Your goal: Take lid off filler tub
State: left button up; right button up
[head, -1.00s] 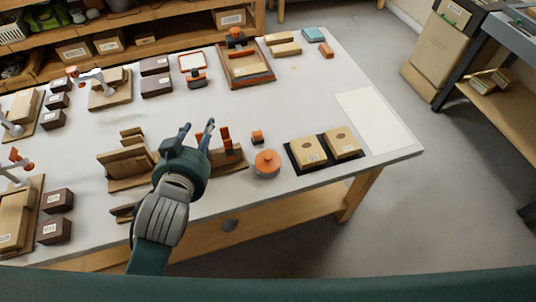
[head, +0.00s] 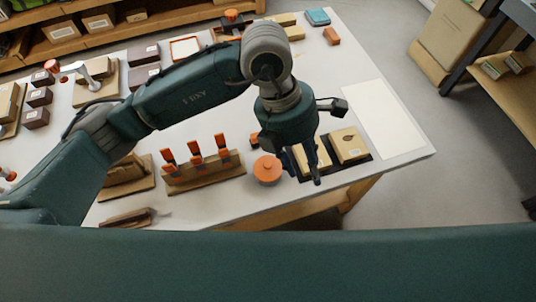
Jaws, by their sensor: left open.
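The filler tub (head: 267,173) is a small round tub with an orange lid and a knob on top. It stands upright on the white table near the front edge, and the lid is on it. My left gripper (head: 304,174) is open and points down just right of the tub, over the left tan block on the black tray. Its fingers appear apart from the lid. I cannot tell its exact height above the block. My right gripper is not in view.
Two tan blocks, the right one (head: 349,145) clear of my gripper, sit on a black tray (head: 364,158). A wooden rack with orange-handled tools (head: 205,177) stands left of the tub. A small orange-and-black item is partly hidden behind my gripper. A white sheet (head: 382,120) lies at right.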

aim_at(267, 164)
pick_arm(q)
jog(key=w+a+f+y, duration=0.1)
jog(key=w+a, duration=0.1)
jog(key=w+a+f+t+y+p, duration=0.1)
jog(key=w+a+f, duration=0.1)
jog(key=a, duration=0.1)
jog(key=w+a+f+t+y, duration=0.1)
jog(key=w+a, duration=0.1)
jog(key=shift+a+f+n+y, duration=0.3)
jog(key=shift+a+f, duration=0.05)
jog(key=shift+w+f, duration=0.1)
jog(key=shift+f, duration=0.5)
jog(key=shift+f+p, duration=0.4)
jog(key=shift+p, duration=0.2)
notch_tip(267, 164, down, 4)
jog(key=shift+w+a+r+p, duration=0.1)
jog(key=shift+a+r+p, duration=0.1)
jog(key=shift+p, duration=0.6)
jog(key=shift+f, duration=0.4)
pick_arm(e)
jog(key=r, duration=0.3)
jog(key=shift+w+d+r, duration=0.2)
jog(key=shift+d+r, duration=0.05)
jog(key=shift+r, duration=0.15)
pick_arm(q)
jog(key=shift+c, duration=0.3)
